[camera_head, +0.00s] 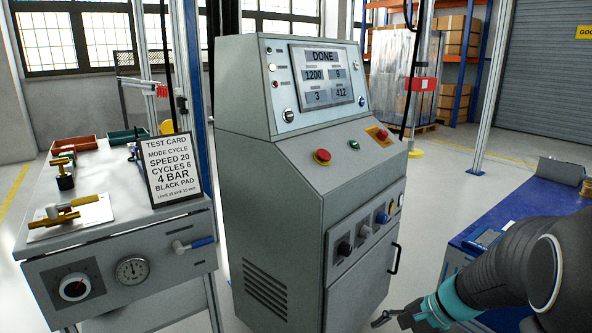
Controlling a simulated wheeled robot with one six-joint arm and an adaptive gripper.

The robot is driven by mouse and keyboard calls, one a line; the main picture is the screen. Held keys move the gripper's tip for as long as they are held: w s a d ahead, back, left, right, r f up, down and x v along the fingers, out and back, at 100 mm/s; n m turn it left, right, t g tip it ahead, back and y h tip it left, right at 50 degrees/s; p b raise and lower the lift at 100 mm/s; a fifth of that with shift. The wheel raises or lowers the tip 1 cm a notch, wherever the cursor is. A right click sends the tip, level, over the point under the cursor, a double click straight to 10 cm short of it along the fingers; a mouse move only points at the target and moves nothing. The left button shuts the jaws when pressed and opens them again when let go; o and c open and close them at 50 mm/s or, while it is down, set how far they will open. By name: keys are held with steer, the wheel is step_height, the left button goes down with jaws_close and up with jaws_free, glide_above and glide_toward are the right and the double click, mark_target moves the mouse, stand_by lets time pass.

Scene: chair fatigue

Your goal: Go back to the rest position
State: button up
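My gripper (388,319) shows at the bottom edge, right of centre, at the end of my dark arm with its teal band. It is in front of the lower right of the grey control cabinet (270,200), and I cannot tell whether it touches anything. Only a small dark finger part shows, and the rest is cut off or hidden, so its opening is unclear. I see nothing held in it. The cabinet's screen (322,76) reads DONE, with 1200, 9, 3 and 412 below.
A test card (170,165) stands on the white bench (110,225) at left, near a brass-coloured valve (65,212), a gauge (132,270) and a blue-handled lever (192,244). Red stop buttons (322,156) sit on the cabinet. A blue-topped table (520,215) is at right. Floor shows between.

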steer(key=s+a+r+n+t+h, duration=0.3)
steer(key=s+r+n+h, duration=0.4)
steer(key=s+r+n, duration=0.5)
steer(key=s+a, duration=0.1)
steer(key=s, duration=0.2)
steer(key=shift+s+r+n, duration=0.15)
steer(key=shift+s+n, duration=0.1)
steer(key=shift+n, duration=0.05)
